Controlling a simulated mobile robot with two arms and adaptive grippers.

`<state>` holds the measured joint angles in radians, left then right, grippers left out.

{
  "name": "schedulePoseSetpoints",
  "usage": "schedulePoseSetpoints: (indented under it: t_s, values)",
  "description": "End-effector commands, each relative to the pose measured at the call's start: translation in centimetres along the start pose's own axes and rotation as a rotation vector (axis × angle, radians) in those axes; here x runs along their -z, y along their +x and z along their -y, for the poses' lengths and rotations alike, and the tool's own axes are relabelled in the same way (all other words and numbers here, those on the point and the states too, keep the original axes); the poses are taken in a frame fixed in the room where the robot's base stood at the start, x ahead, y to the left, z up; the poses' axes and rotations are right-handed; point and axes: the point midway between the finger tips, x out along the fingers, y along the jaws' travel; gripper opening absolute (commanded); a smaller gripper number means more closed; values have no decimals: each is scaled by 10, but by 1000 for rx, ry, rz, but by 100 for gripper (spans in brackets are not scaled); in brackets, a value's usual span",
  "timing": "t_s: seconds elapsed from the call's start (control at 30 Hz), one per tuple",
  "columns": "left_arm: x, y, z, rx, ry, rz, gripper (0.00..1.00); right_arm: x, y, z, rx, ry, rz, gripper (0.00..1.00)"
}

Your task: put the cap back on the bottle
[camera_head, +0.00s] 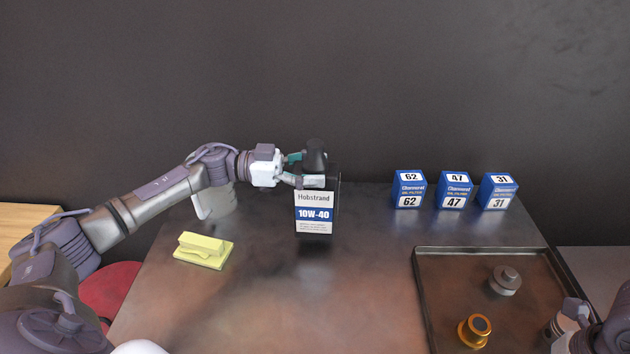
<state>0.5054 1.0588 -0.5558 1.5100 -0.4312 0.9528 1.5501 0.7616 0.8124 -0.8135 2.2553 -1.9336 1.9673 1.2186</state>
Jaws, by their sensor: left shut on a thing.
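The bottle (314,226) stands upright on the dark metal bench, in the middle of the view. It is dark, with a white and blue label reading Hobstrand 10W-40. My left gripper (303,170) is at the bottle's top, its teal-tipped fingers shut on a dark, rounded piece that looks like the cap (315,150). The fingers hide the bottle's neck, so I cannot tell whether the cap touches it. Part of my right arm shows at the lower right corner; its fingers do not show.
A yellow block-like item (203,251) lies at the left. A white container (213,203) stands behind my left arm. Blue filter boxes (409,190) line the back right. A dark tray (432,290) holds a grey round part (504,281) and a gold one (474,331). The bench's centre front is clear.

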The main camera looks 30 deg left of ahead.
Motion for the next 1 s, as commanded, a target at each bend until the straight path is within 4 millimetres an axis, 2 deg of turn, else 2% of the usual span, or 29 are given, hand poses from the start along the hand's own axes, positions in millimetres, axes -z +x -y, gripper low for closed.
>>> schedulePoseSetpoints:
  t_s: [0.03, 0.6, 0.8, 1.0]
  values:
    - [11, 0, 1, 1, 8, -5, 0, 0, 2, 0, 0, 0, 0, 29]
    - [68, 90, -27, -2, 6, -8, 0, 0, 4, 0, 0, 0, 0, 29]
    - [77, 107, -31, 1, 4, -6, 0, 0, 3, 0, 0, 0, 0, 29]
    - [80, 112, -33, 0, 3, -5, 0, 0, 3, 0, 0, 0, 0, 29]
